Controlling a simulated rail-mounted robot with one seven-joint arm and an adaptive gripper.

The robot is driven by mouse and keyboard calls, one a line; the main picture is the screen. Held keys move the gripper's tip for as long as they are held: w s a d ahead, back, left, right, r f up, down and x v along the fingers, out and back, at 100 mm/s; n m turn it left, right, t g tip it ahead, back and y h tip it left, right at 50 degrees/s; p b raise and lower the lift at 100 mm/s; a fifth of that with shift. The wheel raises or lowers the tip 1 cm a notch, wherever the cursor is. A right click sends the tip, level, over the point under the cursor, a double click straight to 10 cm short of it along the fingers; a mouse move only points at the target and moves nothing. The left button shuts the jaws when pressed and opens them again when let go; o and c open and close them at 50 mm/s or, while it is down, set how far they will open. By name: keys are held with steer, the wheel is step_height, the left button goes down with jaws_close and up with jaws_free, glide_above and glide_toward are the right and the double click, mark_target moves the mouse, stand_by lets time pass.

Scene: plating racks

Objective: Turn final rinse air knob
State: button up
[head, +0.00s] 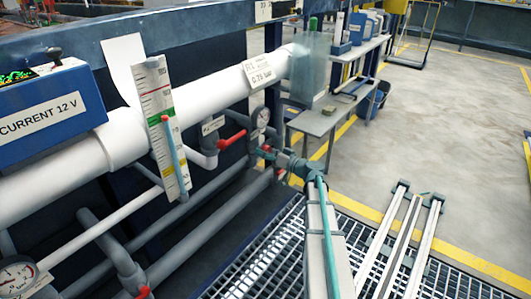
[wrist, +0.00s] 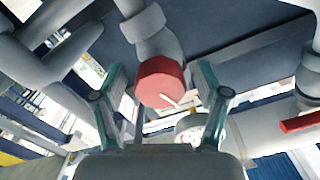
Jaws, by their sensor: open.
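A red round knob with a white pointer line (wrist: 160,82) sits at the end of a grey pipe fitting in the middle of the wrist view. My gripper (wrist: 162,88) is open, with one finger to the left and one to the right of the knob. Gaps show between the knob and both fingers. In the head view my gripper (head: 282,158) reaches the pipework below a round gauge (head: 261,116). Only a small red patch (head: 266,148) shows there, and I cannot tell for sure that it is the same knob.
A red lever handle (head: 232,138) is close to the left of my gripper. A white pipe (head: 210,88) with a tall scale plate (head: 165,120) runs above. Metal grating (head: 262,262) lies below; open floor is at right.

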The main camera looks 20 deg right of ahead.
steer(key=v, duration=1.2)
stand_by(0.3)
